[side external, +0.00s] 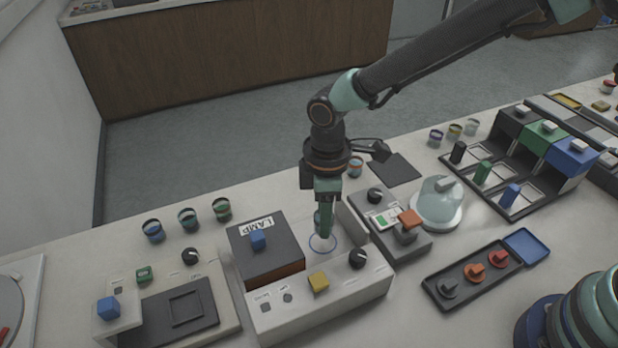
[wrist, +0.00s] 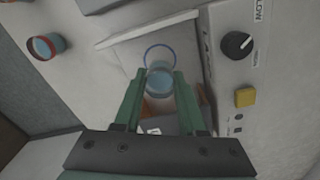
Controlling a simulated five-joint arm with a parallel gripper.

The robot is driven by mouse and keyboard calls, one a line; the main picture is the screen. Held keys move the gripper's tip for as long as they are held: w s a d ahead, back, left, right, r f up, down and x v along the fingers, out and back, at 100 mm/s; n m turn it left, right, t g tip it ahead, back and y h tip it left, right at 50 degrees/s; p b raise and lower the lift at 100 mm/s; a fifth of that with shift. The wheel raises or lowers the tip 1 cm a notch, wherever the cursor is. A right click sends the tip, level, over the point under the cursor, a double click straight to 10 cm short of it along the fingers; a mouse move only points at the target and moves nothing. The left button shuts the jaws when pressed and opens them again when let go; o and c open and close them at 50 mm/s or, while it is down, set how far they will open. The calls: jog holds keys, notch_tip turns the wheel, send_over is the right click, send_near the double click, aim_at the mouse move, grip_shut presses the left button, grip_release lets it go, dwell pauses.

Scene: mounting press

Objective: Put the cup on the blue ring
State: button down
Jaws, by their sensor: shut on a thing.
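The cup (wrist: 159,84) is small and blue-grey, and it sits between the two green fingers of my gripper (wrist: 160,88) in the wrist view. My gripper is shut on it. In the side external view my gripper (side external: 324,228) points down, and only a bit of the cup shows beside the fingers. The blue ring (side external: 322,243) is a thin circle on the pale plate behind the knobbed front panel. In the wrist view the ring (wrist: 147,50) shows just beyond the cup, which overlaps its lower edge. I cannot tell whether the cup touches the plate.
A dark box labelled LAMP (side external: 265,252) stands left of the ring. A grey panel with an orange knob (side external: 408,219) and a glass dome (side external: 438,199) stand right. A yellow button (side external: 318,282) and black dial (side external: 358,259) are in front. Another cup (side external: 355,166) stands behind my gripper.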

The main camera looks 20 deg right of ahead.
jog(key=shift+f, duration=1.85)
jog(key=shift+f, duration=0.1)
jog(key=shift+c, duration=2.4)
grip_release()
notch_tip(320, 180, up, 12)
jog(key=d+r+m+t, duration=0.1)
jog(key=d+r+m, duration=0.2)
jog(key=d+r, duration=0.35)
jog(key=s+d+r+m+t, duration=0.2)
jog(key=s+d+m, duration=0.2)
jog(key=d, duration=0.5)
jog(key=s+d+r+m+t, duration=0.2)
jog(key=s+d+m, duration=0.2)
jog(key=d, duration=0.6)
jog(key=m, duration=0.2)
jog(key=shift+r+m+t, duration=0.2)
jog(key=shift+m+t, duration=0.1)
